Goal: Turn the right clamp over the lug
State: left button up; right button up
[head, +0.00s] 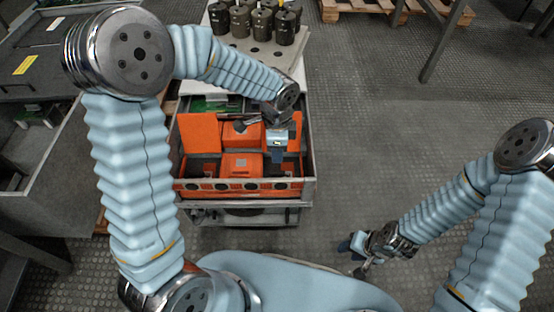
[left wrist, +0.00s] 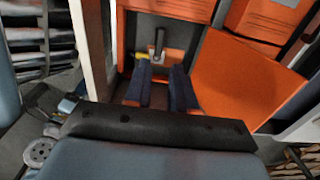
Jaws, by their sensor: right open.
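The capacitor bank is a grey-walled drawer (head: 309,165) holding orange blocks. My left gripper (head: 278,157) points down into its right side, over a bay beside the orange blocks. In the left wrist view my left gripper (left wrist: 161,75) has its two dark fingers apart, with a gap between them. A small grey upright clamp lever (left wrist: 158,42) stands just beyond the fingertips, with a yellow piece (left wrist: 139,57) beside it. I cannot tell the lug apart. In the head view the gripper hides the clamp. My right gripper (head: 354,247) is open and empty, over the floor at lower right.
An orange panel (head: 199,133) stands upright at the drawer's left, and a green circuit board (head: 212,106) lies behind. Several dark cylinders (head: 240,20) stand on the bench beyond. A grey cabinet (head: 40,170) is at left. The floor (head: 390,130) at right is clear.

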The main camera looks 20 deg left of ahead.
pick_arm(q)
notch_tip(320, 180, up, 5)
jog(key=shift+f, duration=0.1)
dwell(0.6)
